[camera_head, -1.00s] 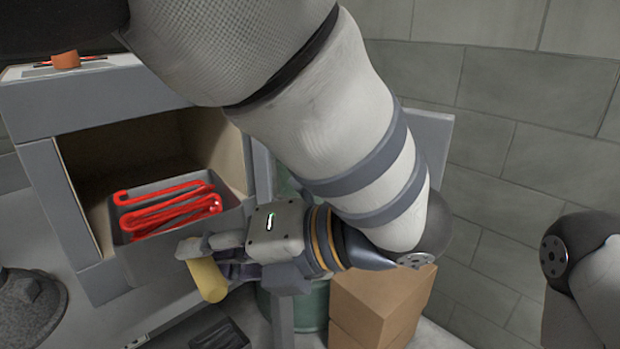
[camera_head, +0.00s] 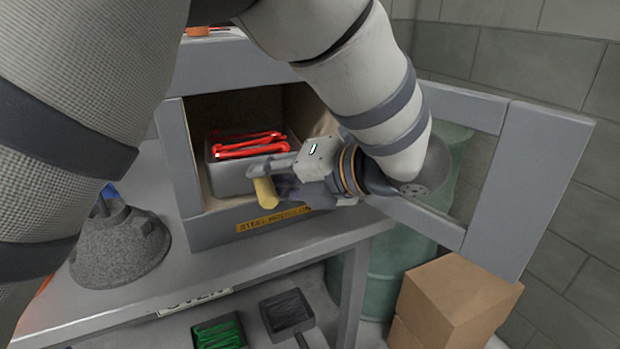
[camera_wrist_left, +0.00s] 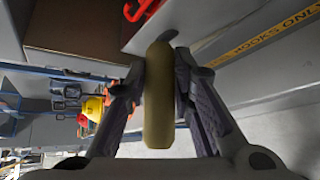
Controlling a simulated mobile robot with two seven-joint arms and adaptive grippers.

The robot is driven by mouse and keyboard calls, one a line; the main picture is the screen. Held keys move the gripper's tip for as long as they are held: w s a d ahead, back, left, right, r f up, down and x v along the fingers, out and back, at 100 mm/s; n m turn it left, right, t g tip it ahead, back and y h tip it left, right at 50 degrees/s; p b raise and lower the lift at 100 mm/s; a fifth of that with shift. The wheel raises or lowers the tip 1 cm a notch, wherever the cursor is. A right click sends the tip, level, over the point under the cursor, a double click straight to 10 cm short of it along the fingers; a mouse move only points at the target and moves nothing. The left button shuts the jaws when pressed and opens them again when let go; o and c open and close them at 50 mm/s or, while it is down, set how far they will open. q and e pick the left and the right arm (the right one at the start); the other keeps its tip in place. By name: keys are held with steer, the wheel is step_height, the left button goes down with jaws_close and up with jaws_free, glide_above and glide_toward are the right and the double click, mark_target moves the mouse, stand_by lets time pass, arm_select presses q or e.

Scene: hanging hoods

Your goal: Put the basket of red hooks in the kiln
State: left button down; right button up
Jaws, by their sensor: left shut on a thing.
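The basket (camera_head: 235,178) is a grey tray with several red hooks (camera_head: 245,146) in it. It sits in the mouth of the kiln (camera_head: 185,160), a grey box with a tan inside and its door (camera_head: 530,180) swung open to the right. My left gripper (camera_head: 268,188) is just outside the opening, shut on the basket's yellow handle. In the left wrist view the handle (camera_wrist_left: 158,100) stands between the fingers, and a red hook (camera_wrist_left: 140,8) shows at the top. The gripper and arm hide the opening's right side. My right gripper is out of view.
A yellow label (camera_head: 275,217) is on the kiln's front sill. A grey, rough-surfaced base (camera_head: 120,245) stands on the bench at left. Below are a basket of green hooks (camera_head: 218,333) and an empty-looking dark basket (camera_head: 287,312). Cardboard boxes (camera_head: 455,300) and a green drum (camera_head: 400,262) are at right.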

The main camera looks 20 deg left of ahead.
mark_target(248, 146)
arm_select(q)
steer(key=w+a, duration=0.2)
steer(key=a, duration=0.1)
steer(key=w+a, duration=0.3)
steer(key=shift+w+a, duration=0.2)
steer(key=shift+w, duration=0.05)
steer(key=w+a+b, duration=0.1)
steer(key=a, duration=0.1)
steer(key=w+a+b, duration=0.1)
steer(key=w, duration=0.1)
steer(key=shift+w+a+f, duration=0.1)
steer(key=shift+a, duration=0.25)
steer(key=shift+a+f, duration=0.1)
steer(key=shift+f, duration=0.05)
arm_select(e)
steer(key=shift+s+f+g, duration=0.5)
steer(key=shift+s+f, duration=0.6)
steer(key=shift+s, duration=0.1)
arm_select(q)
steer(key=shift+f, duration=0.1)
steer(key=c, duration=1.3)
jaws_free()
steer(key=v, duration=0.7)
steer(key=shift+d, duration=0.35)
